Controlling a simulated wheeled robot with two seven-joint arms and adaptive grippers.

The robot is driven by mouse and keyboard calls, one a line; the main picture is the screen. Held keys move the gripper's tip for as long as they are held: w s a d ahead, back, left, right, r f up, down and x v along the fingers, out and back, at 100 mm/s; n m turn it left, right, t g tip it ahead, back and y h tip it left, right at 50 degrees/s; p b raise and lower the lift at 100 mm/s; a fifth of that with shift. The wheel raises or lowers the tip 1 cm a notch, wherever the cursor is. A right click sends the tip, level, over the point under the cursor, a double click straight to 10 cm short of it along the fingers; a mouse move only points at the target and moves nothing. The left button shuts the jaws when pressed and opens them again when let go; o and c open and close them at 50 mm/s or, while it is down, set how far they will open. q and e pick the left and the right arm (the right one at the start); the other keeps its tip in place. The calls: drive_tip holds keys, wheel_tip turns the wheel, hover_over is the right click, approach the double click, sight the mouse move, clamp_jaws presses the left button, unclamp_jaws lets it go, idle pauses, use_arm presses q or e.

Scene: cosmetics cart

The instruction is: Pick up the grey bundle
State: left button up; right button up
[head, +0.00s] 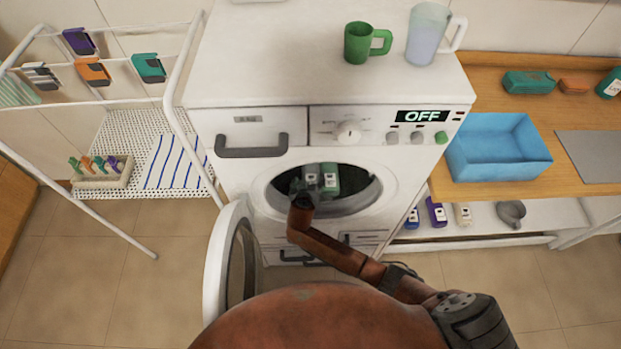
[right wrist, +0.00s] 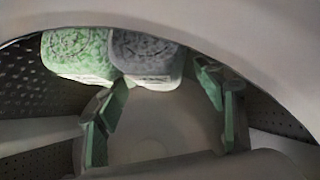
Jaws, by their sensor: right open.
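The grey bundle (head: 312,176) lies inside the open washing machine drum, side by side with a green bundle (head: 331,177). In the right wrist view the grey bundle (right wrist: 146,55) is at the top centre, touching the green bundle (right wrist: 78,56) on its left. My right gripper (head: 304,187) reaches through the door opening, just in front of the bundles. In the right wrist view its green fingers (right wrist: 165,105) are spread apart with nothing between them; the grey bundle lies beyond them. Part of the drum is hidden behind my arm. My left gripper is not in view.
The round door (head: 216,262) hangs open to the left of the drum. The drum rim (right wrist: 255,55) arches close around my gripper. A green mug (head: 357,43) and a pitcher (head: 424,40) stand on the machine. A drying rack (head: 180,120) stands left, a blue basin (head: 456,163) right.

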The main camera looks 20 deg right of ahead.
drive_tip(key=shift+x, duration=1)
drive_tip(key=shift+s+d+f, duration=0.1)
drive_tip(key=shift+s+f, duration=0.05)
drive_tip(key=shift+c, duration=0.4)
